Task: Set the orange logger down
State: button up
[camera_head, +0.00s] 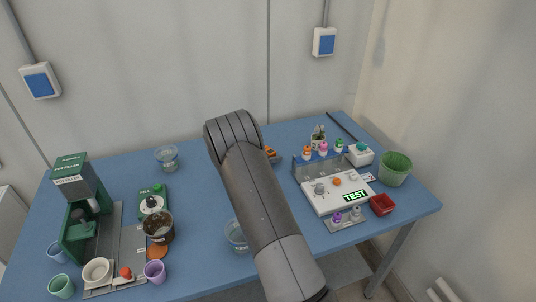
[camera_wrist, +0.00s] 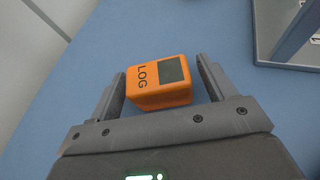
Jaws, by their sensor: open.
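The orange logger (camera_wrist: 160,83) rests on the blue table in the wrist view, with "LOG" lettering and a dark screen facing up. My gripper (camera_wrist: 160,78) is open around it, one finger on each side. A small gap shows at the right finger; the left finger is very close to the logger, and I cannot tell whether it touches. In the head view only a bit of the orange logger (camera_head: 270,153) shows beside my arm, which hides the rest of it and my gripper.
The blue table (camera_head: 205,185) has free room left of my arm. A white tester (camera_head: 338,193) and a bottle rack (camera_head: 298,168) stand to the right, with a red tray (camera_head: 382,205) and green pot (camera_head: 396,169). A clear cup (camera_head: 236,237) stands by my arm. A green pot filler (camera_head: 78,200) stands left.

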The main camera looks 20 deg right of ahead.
jog(key=v, duration=1.1)
jog(key=shift+s+a+r, duration=0.15)
jog(key=shift+a+r, duration=0.05)
jog(key=shift+a, duration=0.1)
jog(key=w+a+r+n+t+y, duration=0.1)
jog(key=a+r+n+t+y, duration=0.15)
jog(key=r+n, duration=0.45)
jog(key=w+a+r+n+t+y, duration=0.1)
jog(key=r+n+t+y, duration=0.3)
jog(key=r, duration=0.5)
jog(key=s+a+r+n+t+y, duration=0.1)
jog(key=s+a+r+n+y, duration=0.45)
jog(key=s+r+n, duration=0.8)
jog(key=s+a+f+n+g+y, duration=0.1)
jog(key=s+f+n+g+y, duration=0.15)
jog(key=s+n, duration=1.1)
jog(key=s+d+f+n+g+h, duration=0.1)
jog(key=s+d+f+n+g, duration=0.1)
jog(key=s+n, duration=0.3)
jog(key=s+d+f+n+g+h, duration=0.1)
jog(key=s+n, duration=0.5)
jog(key=s, duration=0.8)
jog(key=shift+d+f+n+g, duration=0.3)
jog(key=shift+d+f+g, duration=0.45)
jog(key=shift+d, duration=0.25)
